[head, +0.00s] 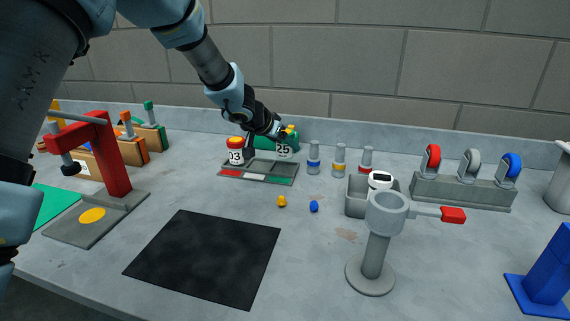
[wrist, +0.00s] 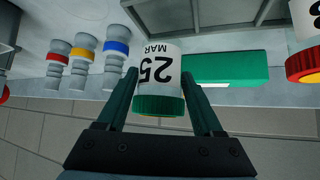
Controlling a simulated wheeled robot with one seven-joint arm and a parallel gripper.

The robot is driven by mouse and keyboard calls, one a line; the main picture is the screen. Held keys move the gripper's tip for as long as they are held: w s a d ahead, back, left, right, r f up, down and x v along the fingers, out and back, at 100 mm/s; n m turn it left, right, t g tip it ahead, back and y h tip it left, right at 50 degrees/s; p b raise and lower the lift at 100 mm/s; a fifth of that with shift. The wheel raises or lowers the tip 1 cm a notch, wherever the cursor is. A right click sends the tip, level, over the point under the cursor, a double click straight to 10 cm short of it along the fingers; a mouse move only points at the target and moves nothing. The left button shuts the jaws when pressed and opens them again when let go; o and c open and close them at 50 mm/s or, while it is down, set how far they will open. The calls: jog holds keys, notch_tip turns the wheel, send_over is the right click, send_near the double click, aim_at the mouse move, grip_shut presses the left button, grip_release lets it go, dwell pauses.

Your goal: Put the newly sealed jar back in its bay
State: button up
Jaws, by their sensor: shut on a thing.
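A white jar marked "25 MAR" (wrist: 158,68) with a green lid (wrist: 160,106) is between the fingers of my gripper (wrist: 160,76), which is shut on it. A little yellow shows on the lid's top. In the head view this jar (head: 284,152) is upright by the right rear corner of the grey rack (head: 258,166). I cannot tell whether its base touches anything. The rack has red, white and green strips along its front. A jar marked "13" (head: 236,157) with a red lid stands at the rack's left end.
A green block (head: 268,143) stands behind the rack. Several banded grey cylinders (head: 339,160) stand to its right. A yellow piece (head: 281,201) and a blue piece (head: 314,206) lie in front. A red press (head: 115,160) is at the left, a grey stand (head: 375,255) at the right.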

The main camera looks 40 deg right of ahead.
aim_at(280, 151)
jog(key=shift+f+b, duration=0.9)
jog(key=shift+f, duration=1)
jog(key=shift+f, duration=0.1)
jog(key=o, duration=1.5)
jog(key=shift+a+r, duration=0.15)
jog(key=shift+r, duration=0.1)
jog(key=p+v, duration=0.1)
jog(key=v, duration=1)
jog(key=shift+a+r, duration=0.2)
jog(key=shift+a, duration=0.05)
